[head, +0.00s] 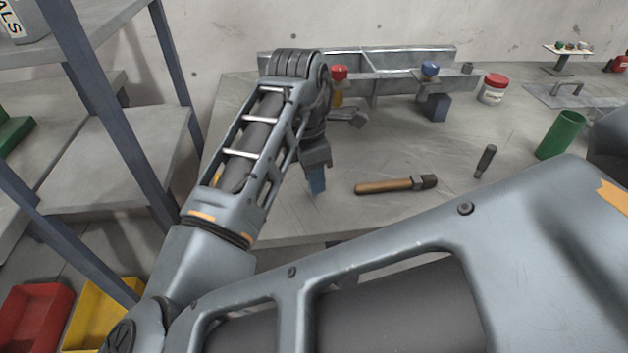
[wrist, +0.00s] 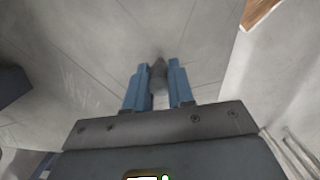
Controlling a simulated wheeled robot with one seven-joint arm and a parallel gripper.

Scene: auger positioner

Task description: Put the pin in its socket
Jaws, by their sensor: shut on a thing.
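My gripper (head: 317,188) points down over the left front part of the workbench. In the wrist view its two blue fingers (wrist: 158,88) are shut on a small grey pin (wrist: 159,74). The pin's tip shows between the fingertips and the rest is hidden. In the head view the fingers hide the pin. I cannot make out a socket for certain in either view. A grey metal fixture (head: 388,60) with upright walls stands at the back of the bench, with a red knob (head: 339,72) and a blue knob (head: 430,69) near it.
A shelf rack (head: 120,155) is at the left.

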